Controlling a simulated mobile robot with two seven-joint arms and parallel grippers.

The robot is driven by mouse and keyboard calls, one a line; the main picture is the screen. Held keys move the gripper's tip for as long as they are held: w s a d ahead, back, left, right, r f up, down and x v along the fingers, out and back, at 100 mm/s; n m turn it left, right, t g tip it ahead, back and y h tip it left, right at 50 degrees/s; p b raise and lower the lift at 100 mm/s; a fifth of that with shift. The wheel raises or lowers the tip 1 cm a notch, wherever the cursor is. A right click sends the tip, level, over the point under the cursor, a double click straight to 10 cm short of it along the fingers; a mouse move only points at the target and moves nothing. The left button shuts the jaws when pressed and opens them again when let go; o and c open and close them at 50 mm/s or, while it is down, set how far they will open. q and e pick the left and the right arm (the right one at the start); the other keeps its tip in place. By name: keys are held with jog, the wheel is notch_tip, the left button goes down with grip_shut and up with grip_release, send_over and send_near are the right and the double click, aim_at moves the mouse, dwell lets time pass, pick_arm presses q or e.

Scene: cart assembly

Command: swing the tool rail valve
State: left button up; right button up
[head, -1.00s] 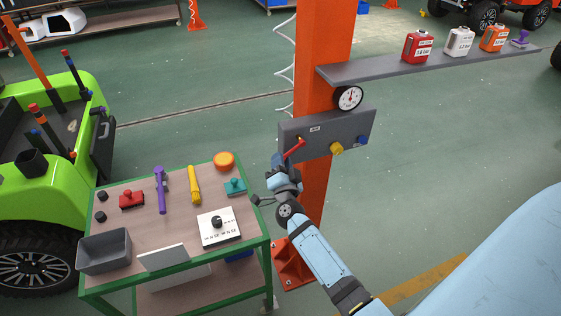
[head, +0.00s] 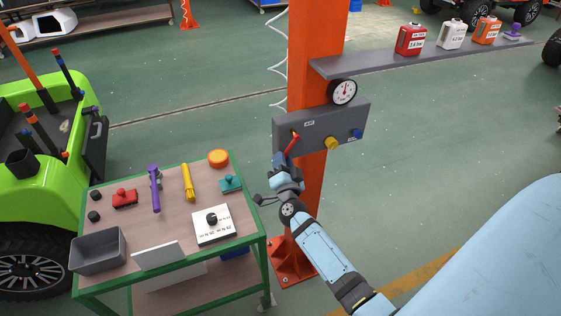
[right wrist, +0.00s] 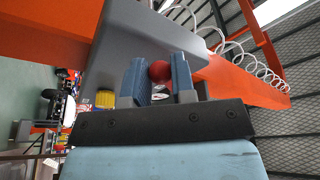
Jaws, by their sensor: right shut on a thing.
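A grey valve panel (head: 312,127) is fixed on the orange post. It carries a red lever (head: 292,143) at its left, a yellow knob (head: 332,144) and a blue knob (head: 357,133). My right gripper (head: 285,163) is at the lower end of the red lever. In the right wrist view its two fingers (right wrist: 160,80) are shut on the lever's round red end (right wrist: 161,71). The yellow knob (right wrist: 105,99) is beside the fingers there. A round gauge (head: 342,91) is above the panel. My left gripper is not in view.
A green-framed cart (head: 262,247) stands left of my right arm, with tools, a grey bin (head: 98,250) and a dial box (head: 214,224) on top. The orange post (head: 313,30) carries a shelf (head: 380,61) with several canisters. Floor right of the panel is clear.

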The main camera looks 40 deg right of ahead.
jog(key=shift+s+d+f, duration=0.2)
jog(key=shift+d+f, duration=0.2)
jog(key=shift+d, duration=0.3)
jog(key=shift+o, duration=0.2)
jog(key=shift+o, duration=0.6)
jog(key=shift+s+d+f, duration=0.1)
jog(key=shift+d, duration=0.5)
jog(key=shift+s+d+f, duration=0.1)
jog(key=shift+d, duration=0.45)
jog(key=o, duration=0.8)
